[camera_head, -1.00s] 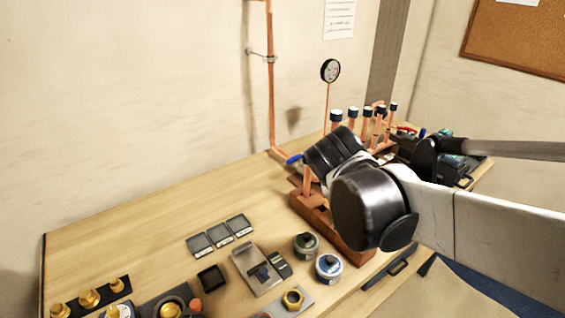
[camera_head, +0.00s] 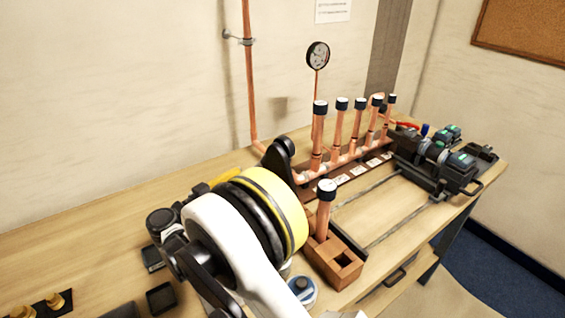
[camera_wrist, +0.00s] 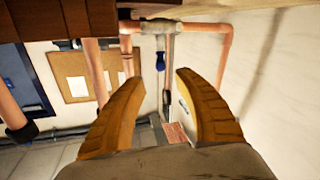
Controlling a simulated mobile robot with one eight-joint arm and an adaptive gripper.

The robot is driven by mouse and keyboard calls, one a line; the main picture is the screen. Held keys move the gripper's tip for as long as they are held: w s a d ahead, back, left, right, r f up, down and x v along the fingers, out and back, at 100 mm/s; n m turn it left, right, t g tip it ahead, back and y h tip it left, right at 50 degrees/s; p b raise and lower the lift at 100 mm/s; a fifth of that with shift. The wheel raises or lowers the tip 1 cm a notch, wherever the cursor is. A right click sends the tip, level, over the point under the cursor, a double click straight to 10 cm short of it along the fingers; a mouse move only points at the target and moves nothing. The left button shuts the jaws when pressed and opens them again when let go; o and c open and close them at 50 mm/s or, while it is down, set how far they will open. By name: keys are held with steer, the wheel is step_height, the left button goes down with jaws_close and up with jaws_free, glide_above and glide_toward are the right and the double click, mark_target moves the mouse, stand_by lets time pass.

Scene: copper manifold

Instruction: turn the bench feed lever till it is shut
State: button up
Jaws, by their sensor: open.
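The bench feed lever shows in the wrist view as a small blue grip (camera_wrist: 161,62), just beyond the opening between my fingers. It sits by a copper pipe fitting (camera_wrist: 160,27) at the top of that view. My gripper (camera_wrist: 159,77) is open, with its two yellow fingers on either side of the lever's line and nothing between them. I cannot tell the exact gap to the lever or how far it is turned. In the head view my arm hides the lever, and only a yellow bit of my gripper (camera_head: 225,176) shows.
The copper manifold (camera_head: 340,150) with several dark-capped risers stands on the bench. A gauge (camera_head: 318,55) rises behind it. A wooden block (camera_head: 330,262) holding a capped copper piece stands in front. A black fixture (camera_head: 437,160) is at right. The back-left bench top is clear.

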mark_target(269, 160)
steer(key=b+x, duration=0.2)
steer(key=x, duration=0.8)
steer(key=shift+w+b, duration=0.1)
steer(key=shift+b, duration=0.25)
jaws_close()
